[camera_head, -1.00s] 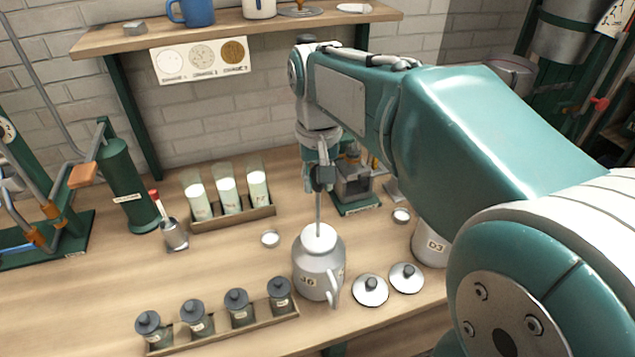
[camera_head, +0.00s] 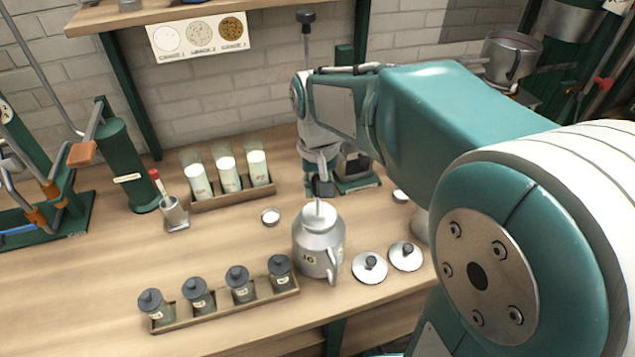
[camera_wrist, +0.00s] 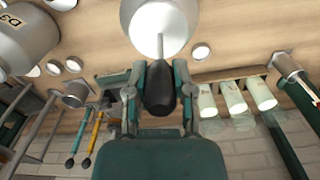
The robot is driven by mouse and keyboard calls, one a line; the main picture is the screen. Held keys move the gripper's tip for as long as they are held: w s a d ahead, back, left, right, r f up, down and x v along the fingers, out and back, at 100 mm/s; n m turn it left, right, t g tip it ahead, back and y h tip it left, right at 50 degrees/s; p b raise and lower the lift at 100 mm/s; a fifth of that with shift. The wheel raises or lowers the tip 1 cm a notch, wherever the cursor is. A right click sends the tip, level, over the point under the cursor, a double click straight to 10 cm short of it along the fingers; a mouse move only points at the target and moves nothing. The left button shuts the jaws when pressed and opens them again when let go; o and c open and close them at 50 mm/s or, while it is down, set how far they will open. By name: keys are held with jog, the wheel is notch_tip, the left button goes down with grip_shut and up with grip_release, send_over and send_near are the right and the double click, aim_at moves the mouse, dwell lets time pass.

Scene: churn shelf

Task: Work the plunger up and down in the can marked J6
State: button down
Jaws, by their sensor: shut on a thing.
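The grey metal can marked J6 (camera_head: 317,258) stands upright on the wooden bench, with its handle towards the front right. Its pale top also shows in the wrist view (camera_wrist: 160,22). A thin plunger rod (camera_head: 319,207) rises from the middle of the can's top, and only a short length shows. My gripper (camera_head: 320,188) is low above the can. In the wrist view my gripper (camera_wrist: 160,78) is shut on the plunger's dark handle (camera_wrist: 159,95), and the rod runs straight into the can. The plunger's lower end is hidden inside the can.
Two lids with dark knobs (camera_head: 370,265) (camera_head: 406,256) lie right of the can. A rack of dark-lidded jars (camera_head: 225,308) stands front left. A rack of milk-filled glasses (camera_head: 232,198) and a small dish (camera_head: 270,217) are behind left. The can marked D3 (camera_wrist: 25,35) is nearby.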

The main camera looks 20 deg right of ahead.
jog(key=shift+r, duration=3.55)
jog(key=shift+f, duration=3.5)
notch_tip(320, 180, up, 18)
